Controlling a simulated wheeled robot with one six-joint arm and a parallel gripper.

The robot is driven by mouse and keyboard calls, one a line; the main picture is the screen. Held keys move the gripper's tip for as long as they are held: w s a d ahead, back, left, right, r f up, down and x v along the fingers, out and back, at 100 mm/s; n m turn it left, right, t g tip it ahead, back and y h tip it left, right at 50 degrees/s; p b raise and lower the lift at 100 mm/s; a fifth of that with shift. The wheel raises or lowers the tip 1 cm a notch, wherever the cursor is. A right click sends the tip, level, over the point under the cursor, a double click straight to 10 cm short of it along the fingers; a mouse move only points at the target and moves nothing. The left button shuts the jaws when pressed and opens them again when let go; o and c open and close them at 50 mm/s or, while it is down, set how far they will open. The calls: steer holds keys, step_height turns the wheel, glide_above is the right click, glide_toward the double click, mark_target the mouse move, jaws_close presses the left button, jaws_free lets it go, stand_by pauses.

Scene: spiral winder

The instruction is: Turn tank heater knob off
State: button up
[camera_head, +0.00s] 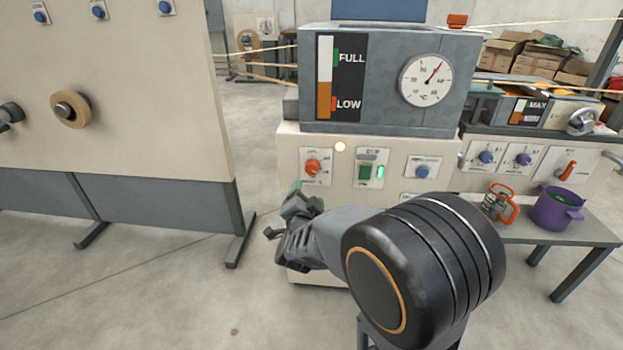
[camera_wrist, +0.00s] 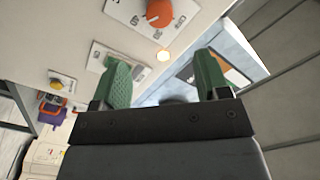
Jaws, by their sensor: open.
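The orange heater knob (camera_head: 313,167) sits on a white marked plate on the cream panel under the grey tank (camera_head: 380,122). Its pointer setting is too small to read. A lit warm-coloured lamp (camera_head: 340,147) is to its upper right. In the wrist view, an orange knob (camera_wrist: 159,12) shows at the top edge, partly cut off, with the lamp (camera_wrist: 163,55) below it. My gripper (camera_head: 296,200) is low and in front of the panel, below the knob. Its green fingers (camera_wrist: 164,76) are apart, empty, and clear of the knob.
Beside the knob are a green switch (camera_head: 366,172) with a lit green light and a blue knob (camera_head: 422,172). The tank has a dial thermometer (camera_head: 425,80). A bench at right holds a purple pot (camera_head: 556,212). A cream board (camera_head: 110,100) stands left; floor between is clear.

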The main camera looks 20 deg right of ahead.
mark_target(312, 170)
steer(key=b+x, duration=0.3)
steer(key=x, duration=1)
steer(key=shift+d, duration=0.1)
steer(key=shift+c, duration=0.2)
steer(key=c, duration=0.9)
